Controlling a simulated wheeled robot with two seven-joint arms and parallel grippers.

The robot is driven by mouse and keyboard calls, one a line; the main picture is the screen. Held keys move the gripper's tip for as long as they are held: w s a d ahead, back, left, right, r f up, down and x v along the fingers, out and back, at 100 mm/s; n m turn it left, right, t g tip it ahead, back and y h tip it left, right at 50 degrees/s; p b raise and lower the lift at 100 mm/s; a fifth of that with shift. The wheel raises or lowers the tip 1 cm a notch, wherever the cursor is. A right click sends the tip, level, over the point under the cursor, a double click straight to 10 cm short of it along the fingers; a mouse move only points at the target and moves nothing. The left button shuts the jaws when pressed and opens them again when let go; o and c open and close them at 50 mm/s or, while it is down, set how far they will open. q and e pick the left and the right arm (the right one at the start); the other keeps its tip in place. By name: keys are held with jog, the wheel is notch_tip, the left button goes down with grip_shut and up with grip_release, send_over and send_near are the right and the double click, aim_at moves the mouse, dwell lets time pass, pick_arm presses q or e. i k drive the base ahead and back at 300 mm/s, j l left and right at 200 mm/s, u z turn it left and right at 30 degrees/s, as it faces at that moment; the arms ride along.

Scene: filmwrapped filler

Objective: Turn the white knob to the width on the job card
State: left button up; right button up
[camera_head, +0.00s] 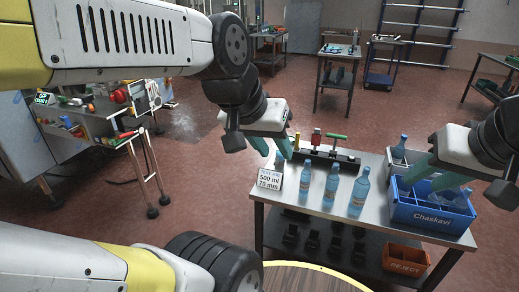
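The job card (269,180) stands at the left end of the metal table and reads 500 ml and 70 mm. A dark rail fixture (328,154) with a yellow post, a red block and a green handle runs along the table's back. I cannot make out the white knob; my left gripper hides part of the fixture's left end. My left gripper (274,150) is open, its teal fingers apart, above and behind the card. My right gripper (424,181) is open over the blue crate; I see nothing held in it.
Three blue bottles (331,187) stand in a row on the table (315,211). The blue crate (428,216), marked Chaskavi, holds bottles at the right; another bottle (401,147) stands behind it. A red reject bin (405,262) and dark parts are on the lower shelf.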

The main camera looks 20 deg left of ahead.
aim_at(78, 102)
jog(key=u, duration=2.25)
